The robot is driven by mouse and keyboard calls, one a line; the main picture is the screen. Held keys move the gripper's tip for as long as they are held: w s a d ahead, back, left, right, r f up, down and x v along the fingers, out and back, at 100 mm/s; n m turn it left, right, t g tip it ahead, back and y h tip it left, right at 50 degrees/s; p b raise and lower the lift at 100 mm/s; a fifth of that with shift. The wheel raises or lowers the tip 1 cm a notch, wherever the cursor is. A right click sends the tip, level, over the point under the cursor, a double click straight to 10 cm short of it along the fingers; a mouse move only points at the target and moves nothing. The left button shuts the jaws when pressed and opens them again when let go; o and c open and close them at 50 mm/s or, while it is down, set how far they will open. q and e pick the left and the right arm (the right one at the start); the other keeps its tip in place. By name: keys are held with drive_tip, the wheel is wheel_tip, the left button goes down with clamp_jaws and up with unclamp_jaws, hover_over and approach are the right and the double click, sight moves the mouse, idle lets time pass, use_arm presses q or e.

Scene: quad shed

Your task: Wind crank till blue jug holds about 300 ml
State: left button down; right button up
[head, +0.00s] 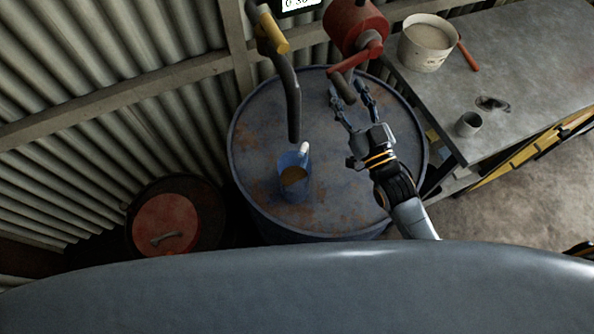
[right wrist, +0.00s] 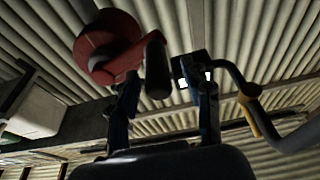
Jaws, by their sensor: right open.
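The blue jug (head: 294,190) stands on the drum top with some brown liquid in it; I cannot read its level. A dark curved spout (head: 293,110) ends just above it. The crank is a red pump (head: 356,22) with a red arm (head: 357,58) and a dark handle (head: 345,88). My right gripper (head: 354,93) is open at the handle. In the right wrist view the handle (right wrist: 157,65) shows between the spread fingers (right wrist: 166,80), closer to the left one; contact is unclear. My left gripper is out of view.
The blue drum (head: 250,150) fills the middle. A grey bench (head: 525,60) at right bears a bucket (head: 425,45), a red-handled tool (head: 468,55) and a small cup (head: 468,124). A red-lidded bin (head: 165,220) stands left. A display (head: 298,4) is cut off at the top.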

drive_tip(key=s+d+p, duration=0.2)
drive_tip(key=s+d, duration=0.1)
drive_tip(key=s, duration=0.5)
drive_tip(key=shift+s, duration=0.2)
idle(0.6)
